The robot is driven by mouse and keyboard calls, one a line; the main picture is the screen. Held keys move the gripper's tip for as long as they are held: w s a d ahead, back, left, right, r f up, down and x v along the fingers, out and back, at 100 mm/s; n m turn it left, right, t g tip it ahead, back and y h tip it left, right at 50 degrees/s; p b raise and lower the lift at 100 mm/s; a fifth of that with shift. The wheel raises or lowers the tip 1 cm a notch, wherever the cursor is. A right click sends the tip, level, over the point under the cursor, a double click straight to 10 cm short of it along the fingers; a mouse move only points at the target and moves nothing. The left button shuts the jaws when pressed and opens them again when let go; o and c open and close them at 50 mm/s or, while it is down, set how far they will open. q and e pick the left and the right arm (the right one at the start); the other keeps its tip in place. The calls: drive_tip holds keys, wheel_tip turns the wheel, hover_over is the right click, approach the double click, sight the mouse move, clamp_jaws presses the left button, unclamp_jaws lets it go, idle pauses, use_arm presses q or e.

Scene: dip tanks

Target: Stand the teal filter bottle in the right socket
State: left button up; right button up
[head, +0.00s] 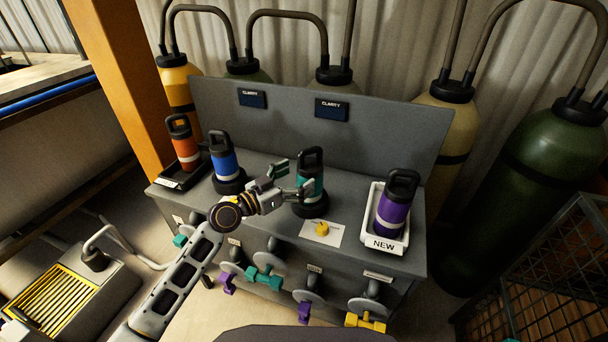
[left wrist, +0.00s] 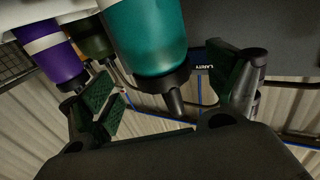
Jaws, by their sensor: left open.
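The teal filter bottle (head: 317,181), with a black cap and loop handle, stands upright in a round black socket (head: 310,209) on the right of the grey bench's middle. My left gripper (head: 292,180) is open at its left side, one finger overlapping the bottle in the head view. In the left wrist view the teal bottle (left wrist: 150,35) shows upside down, between the spread fingers of the gripper (left wrist: 170,88); I see no clear contact. A blue bottle (head: 224,163) stands in the left socket (head: 230,186). My right gripper is not in view.
A purple bottle (head: 392,213) stands in a white tray (head: 400,243) marked NEW. An orange bottle (head: 184,150) stands in a black tray (head: 182,185) at far left. A yellow object (head: 322,229) lies on a white card (head: 333,240). Valves line the bench front; a grey panel (head: 290,125) stands behind.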

use_arm(q)
drive_tip(key=v, duration=0.4)
drive_tip(key=shift+s+a+f+b, duration=0.1)
drive_tip(key=shift+s+a+b, duration=0.05)
drive_tip(key=shift+b, duration=0.25)
drive_tip(key=shift+v, duration=1.15)
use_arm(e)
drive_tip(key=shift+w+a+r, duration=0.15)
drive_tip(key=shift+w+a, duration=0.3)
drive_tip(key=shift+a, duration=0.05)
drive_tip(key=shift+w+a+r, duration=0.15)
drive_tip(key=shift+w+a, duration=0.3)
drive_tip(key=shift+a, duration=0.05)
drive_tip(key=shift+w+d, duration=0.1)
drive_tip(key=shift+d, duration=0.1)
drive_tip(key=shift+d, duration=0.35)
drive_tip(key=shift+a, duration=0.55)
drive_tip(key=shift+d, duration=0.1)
